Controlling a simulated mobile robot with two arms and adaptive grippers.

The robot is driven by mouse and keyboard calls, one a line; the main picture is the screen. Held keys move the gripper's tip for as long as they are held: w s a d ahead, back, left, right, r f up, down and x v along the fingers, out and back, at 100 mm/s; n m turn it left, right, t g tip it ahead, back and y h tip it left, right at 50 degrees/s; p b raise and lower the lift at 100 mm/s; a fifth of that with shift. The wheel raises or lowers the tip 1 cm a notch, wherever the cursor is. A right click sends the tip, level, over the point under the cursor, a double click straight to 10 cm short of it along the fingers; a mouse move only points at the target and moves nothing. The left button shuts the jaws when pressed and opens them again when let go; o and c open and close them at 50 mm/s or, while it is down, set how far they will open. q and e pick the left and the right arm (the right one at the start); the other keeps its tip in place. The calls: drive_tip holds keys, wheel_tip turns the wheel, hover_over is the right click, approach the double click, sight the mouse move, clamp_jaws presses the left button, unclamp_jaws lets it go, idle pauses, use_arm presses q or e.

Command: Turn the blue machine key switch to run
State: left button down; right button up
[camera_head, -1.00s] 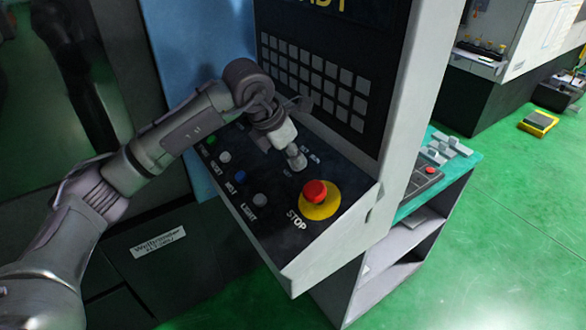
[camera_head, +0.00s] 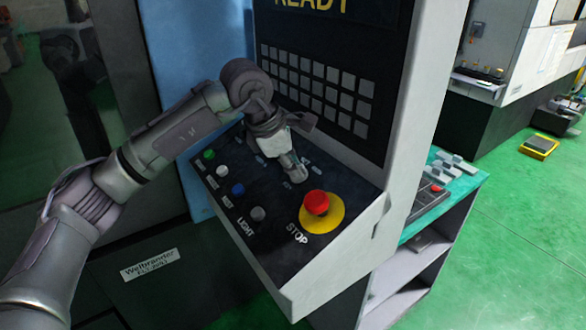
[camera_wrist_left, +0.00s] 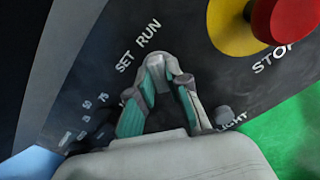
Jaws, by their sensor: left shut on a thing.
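The machine's black control panel (camera_head: 262,222) slopes below its keypad. My left gripper (camera_head: 297,174) reaches in from the left and is shut at the key switch, just up and left of the red stop button. In the left wrist view, the fingertips (camera_wrist_left: 166,70) come together beside the printed words SET and RUN (camera_wrist_left: 138,46). My right gripper is not in view.
The red stop button (camera_head: 316,203) on its yellow disc is close to the fingers. Green, white, blue and grey buttons line the panel's left side, the blue one (camera_head: 238,189) among them. A keypad (camera_head: 318,86) rises behind.

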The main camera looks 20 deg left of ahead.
use_arm(q)
drive_tip(key=shift+f, duration=0.1)
drive_tip(key=c, duration=1.1)
unclamp_jaws()
drive_tip(key=shift+s, duration=0.1)
drive_tip(key=v, duration=1.1)
drive_tip(key=shift+r, duration=0.45)
